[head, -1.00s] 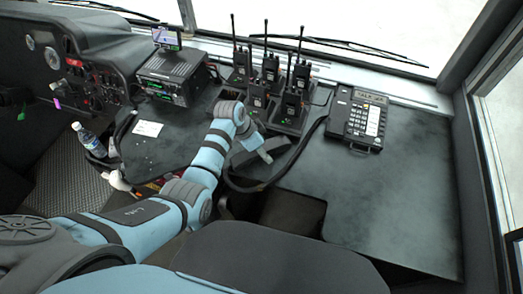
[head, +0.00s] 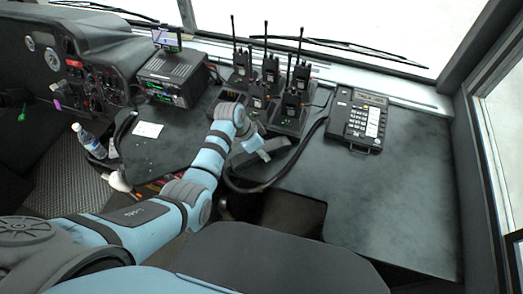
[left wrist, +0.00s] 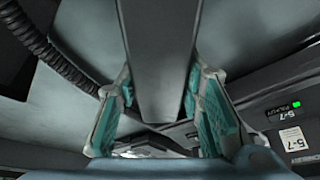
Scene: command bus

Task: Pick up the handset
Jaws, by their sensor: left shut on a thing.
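The handset (left wrist: 157,60) shows in the left wrist view as a long dark grey bar running down from the top edge. My left gripper (left wrist: 160,112) has its teal finger pads on either side of the bar and is shut on it. In the head view my left gripper (head: 258,148) is low in front of the radio charger, and the handset is hard to make out there. My right gripper is not in view.
Several handheld radios (head: 270,70) stand in a charger on the dark console. A desk phone (head: 356,122) lies to its right, and a radio unit (head: 172,78) is to the left. A coiled cord (left wrist: 55,48) shows in the wrist view. The console's right side (head: 400,200) is clear.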

